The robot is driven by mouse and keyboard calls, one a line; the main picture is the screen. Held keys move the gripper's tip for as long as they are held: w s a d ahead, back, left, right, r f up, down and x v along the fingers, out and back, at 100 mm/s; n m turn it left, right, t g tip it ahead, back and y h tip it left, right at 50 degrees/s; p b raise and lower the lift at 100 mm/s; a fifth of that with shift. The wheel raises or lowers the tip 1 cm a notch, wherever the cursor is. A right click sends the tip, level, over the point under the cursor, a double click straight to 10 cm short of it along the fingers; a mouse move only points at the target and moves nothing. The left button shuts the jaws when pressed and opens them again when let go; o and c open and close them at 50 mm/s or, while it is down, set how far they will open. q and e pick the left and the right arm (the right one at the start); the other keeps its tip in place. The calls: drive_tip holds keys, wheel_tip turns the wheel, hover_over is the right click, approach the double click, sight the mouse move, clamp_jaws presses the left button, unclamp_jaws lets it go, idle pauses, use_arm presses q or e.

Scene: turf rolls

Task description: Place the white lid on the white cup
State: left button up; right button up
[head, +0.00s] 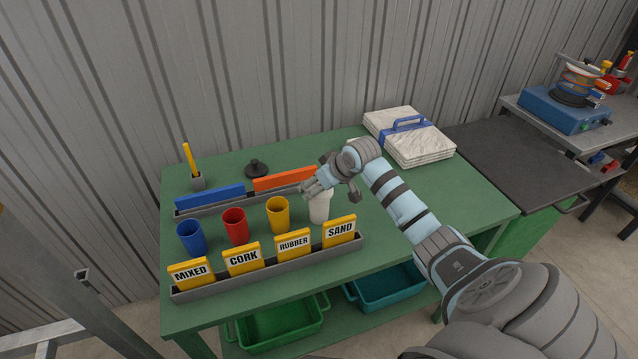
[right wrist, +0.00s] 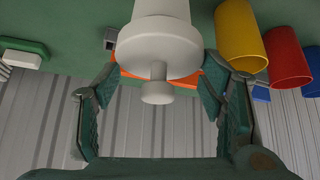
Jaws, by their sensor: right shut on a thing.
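The white cup (head: 320,208) stands on the green table at the right end of a row of cups, behind the SAND label. The white lid (right wrist: 158,48), a round disc with a knob, is at the cup's mouth in the right wrist view, roughly lined up with the cup (right wrist: 160,10). I cannot tell whether it rests fully on the rim. My right gripper (head: 312,189) is above the cup, shut on the lid, with its fingers on either side in the right wrist view. My left gripper is not in view.
Yellow (head: 278,214), red (head: 235,226) and blue (head: 191,237) cups stand left of the white cup. A grey rack of labels (head: 270,270) is in front. Behind are a blue bar (head: 210,198), an orange bar (head: 284,179) and a black lid (head: 256,168).

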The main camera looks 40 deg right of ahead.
drive_tip(key=shift+r, duration=0.1)
drive_tip(key=shift+f, duration=1.05)
idle(0.3)
drive_tip(key=o, duration=1.2)
drive_tip(key=shift+s+r, duration=0.1)
drive_tip(key=v, duration=1.1)
drive_tip(key=shift+s+r, duration=0.3)
